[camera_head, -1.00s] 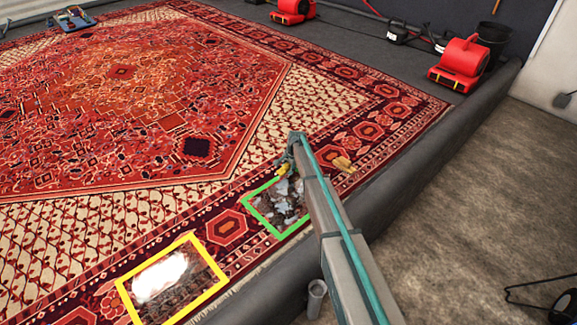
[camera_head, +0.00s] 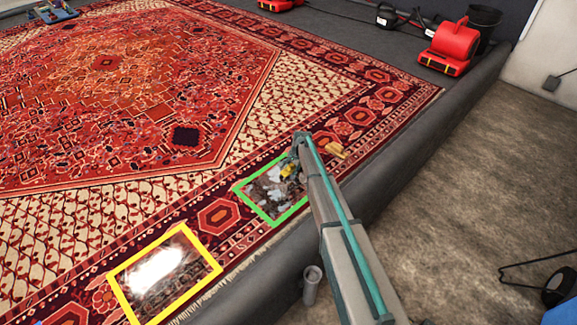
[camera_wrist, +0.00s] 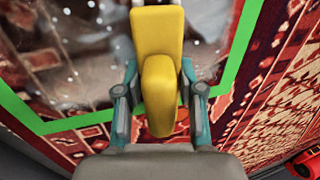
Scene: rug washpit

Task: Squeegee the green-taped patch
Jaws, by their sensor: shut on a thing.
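The green-taped patch (camera_head: 240,189) lies on the rug's border and looks wet, with pale suds over dark pattern. Its green tape also shows in the wrist view (camera_wrist: 238,62). My gripper (camera_wrist: 160,98) is shut on a yellow tool (camera_wrist: 157,35), seemingly the squeegee, with one teal finger on each side. In the head view the yellow tool (camera_head: 288,170) is small and lies over the patch's upper right part. My arm hides the patch's right side. The tool's lower end is hidden, so I cannot tell whether it touches the rug.
A yellow-taped patch (camera_head: 122,293) with white foam lies to the lower left. A tan object (camera_head: 329,146) rests on the rug just beyond my gripper. A dark raised edge (camera_head: 405,150) borders the rug. A red blower (camera_head: 451,46) and black bucket (camera_head: 484,25) stand upper right.

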